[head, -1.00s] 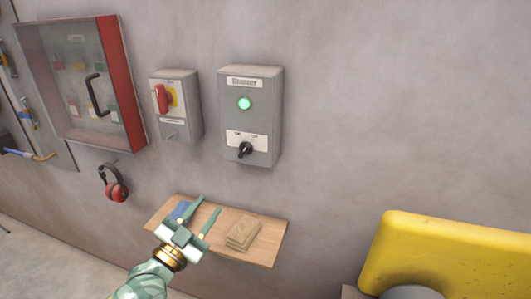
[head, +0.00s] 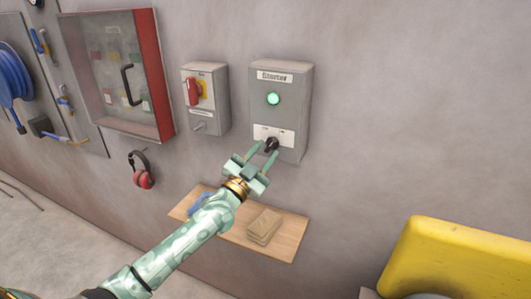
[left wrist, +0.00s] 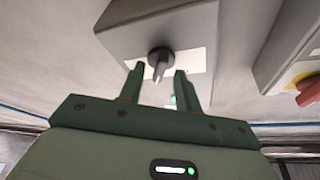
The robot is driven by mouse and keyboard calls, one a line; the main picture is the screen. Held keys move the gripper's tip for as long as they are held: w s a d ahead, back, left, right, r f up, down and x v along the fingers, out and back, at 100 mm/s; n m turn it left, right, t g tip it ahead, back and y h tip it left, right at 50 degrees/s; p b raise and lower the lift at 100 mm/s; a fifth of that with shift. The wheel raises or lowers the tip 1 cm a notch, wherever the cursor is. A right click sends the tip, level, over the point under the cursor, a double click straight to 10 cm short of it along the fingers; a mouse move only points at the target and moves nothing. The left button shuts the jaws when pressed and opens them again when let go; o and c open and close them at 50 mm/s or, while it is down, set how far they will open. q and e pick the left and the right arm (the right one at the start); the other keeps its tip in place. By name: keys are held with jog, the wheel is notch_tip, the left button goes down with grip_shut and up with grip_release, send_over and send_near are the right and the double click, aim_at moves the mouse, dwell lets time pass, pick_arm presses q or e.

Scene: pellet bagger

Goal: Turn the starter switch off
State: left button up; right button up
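The starter box (head: 293,110) is a grey wall box with a label at its top and a lit green lamp (head: 273,99). Its black rotary switch (head: 271,144) sits low on the front, on a white plate. My left gripper (head: 263,149) is open in front of the switch, its fingers pointing at it. In the left wrist view the switch knob (left wrist: 159,62) shows between and beyond the two fingertips (left wrist: 157,72), with a gap to each side. Whether the fingers reach around the knob I cannot tell. My right gripper is not in view.
A grey box with a red switch (head: 193,92) hangs left of the starter box. A red-framed cabinet (head: 160,75) and red ear muffs (head: 142,172) are further left. A wooden shelf (head: 285,247) with brown packets (head: 264,226) is below. Yellow equipment (head: 460,262) stands lower right.

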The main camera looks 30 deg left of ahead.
pick_arm(q)
jog(key=shift+w+d+r, duration=0.1)
jog(key=shift+w+r, duration=0.1)
jog(key=shift+w, duration=0.15)
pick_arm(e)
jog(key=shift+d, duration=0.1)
pick_arm(q)
grip_shut()
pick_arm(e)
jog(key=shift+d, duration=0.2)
